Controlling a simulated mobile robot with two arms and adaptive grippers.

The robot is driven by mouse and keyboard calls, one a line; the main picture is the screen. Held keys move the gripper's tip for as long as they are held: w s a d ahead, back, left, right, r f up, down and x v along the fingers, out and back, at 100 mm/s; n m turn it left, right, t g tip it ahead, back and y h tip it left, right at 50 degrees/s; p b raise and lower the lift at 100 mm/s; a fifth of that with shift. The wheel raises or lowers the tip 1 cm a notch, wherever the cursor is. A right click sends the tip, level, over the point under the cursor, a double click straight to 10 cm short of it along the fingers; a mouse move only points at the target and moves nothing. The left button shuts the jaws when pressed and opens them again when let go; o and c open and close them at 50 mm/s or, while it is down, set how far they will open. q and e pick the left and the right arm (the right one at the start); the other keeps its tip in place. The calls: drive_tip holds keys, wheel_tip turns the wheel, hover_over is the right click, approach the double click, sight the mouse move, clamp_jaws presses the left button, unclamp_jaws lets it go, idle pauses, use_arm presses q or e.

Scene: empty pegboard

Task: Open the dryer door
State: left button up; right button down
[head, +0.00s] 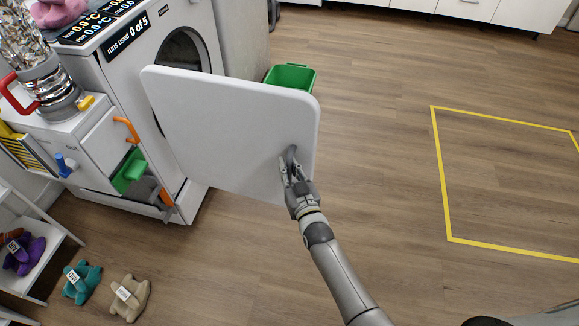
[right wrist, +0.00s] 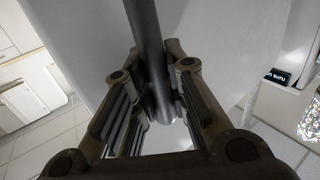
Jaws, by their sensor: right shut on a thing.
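The white dryer (head: 135,62) stands at the upper left in the head view. Its square white door (head: 225,120) is swung well out from the front, and part of the round dark opening (head: 180,50) shows behind it. My right gripper (head: 291,174) is at the door's outer right edge, shut on the grey door handle (head: 292,153). In the right wrist view the dark handle bar (right wrist: 146,35) runs between the fingers of my right gripper (right wrist: 158,100), with the pale door panel behind. My left gripper is not in view.
A green bin (head: 291,75) stands just behind the door. A white cabinet with coloured handles (head: 105,145) is left of the dryer. Teal (head: 82,280) and beige plush toys (head: 130,297) lie on the floor at lower left. The floor inside the yellow outline (head: 510,185) is clear.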

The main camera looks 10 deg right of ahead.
drive_tip(key=shift+d, duration=0.25)
drive_tip(key=c, duration=1.4)
unclamp_jaws()
drive_tip(key=shift+c, duration=0.2)
drive_tip(key=shift+s, duration=0.1)
drive_tip(key=s, duration=0.4)
drive_tip(key=s+d, duration=0.1)
drive_tip(key=s, duration=0.6)
drive_tip(key=shift+s+d, duration=0.35)
drive_tip(key=shift+s, duration=0.05)
